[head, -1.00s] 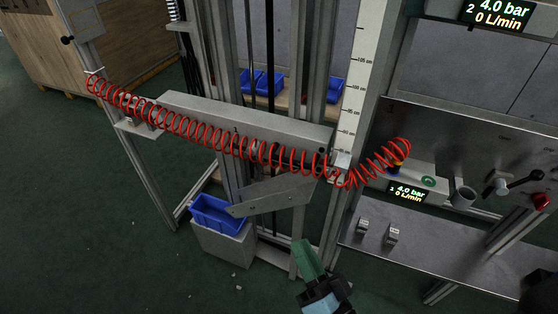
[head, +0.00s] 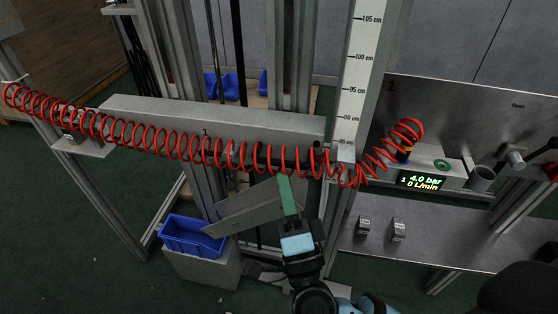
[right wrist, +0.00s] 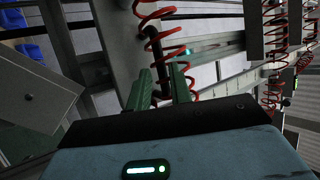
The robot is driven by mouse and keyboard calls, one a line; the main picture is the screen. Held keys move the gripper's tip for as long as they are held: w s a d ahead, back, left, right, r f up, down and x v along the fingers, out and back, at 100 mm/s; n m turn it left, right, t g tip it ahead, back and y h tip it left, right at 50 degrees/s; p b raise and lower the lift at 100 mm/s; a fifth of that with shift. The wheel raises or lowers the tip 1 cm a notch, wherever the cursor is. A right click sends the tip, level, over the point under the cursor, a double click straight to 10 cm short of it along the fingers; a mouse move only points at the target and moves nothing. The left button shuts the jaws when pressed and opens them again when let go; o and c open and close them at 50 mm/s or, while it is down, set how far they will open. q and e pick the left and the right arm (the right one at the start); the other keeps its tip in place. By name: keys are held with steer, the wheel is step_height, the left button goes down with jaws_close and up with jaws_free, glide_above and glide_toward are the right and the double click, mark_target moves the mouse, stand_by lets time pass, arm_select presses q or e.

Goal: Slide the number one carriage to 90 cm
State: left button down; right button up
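The number one carriage (head: 225,122) is a grey horizontal beam marked 1, on upright rails in the head view. Its right end meets a white vertical scale (head: 362,62) with cm marks; a small grey block (head: 346,152) sits there below the lowest clearly visible labels, well below 105 cm. A black bar handle (right wrist: 157,52) on the carriage shows in the right wrist view. My right gripper (head: 284,182) has green fingers just below the beam. In the right wrist view its fingers (right wrist: 161,75) are apart, with the handle's near end between or just beyond them; contact is unclear. My left gripper is not in view.
A red coiled hose (head: 170,143) runs across the carriage front, close to my right gripper. A blue bin (head: 192,237) stands below left.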

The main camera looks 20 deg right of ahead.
mark_target(279, 160)
steer(key=shift+x, duration=2.55)
jaws_close()
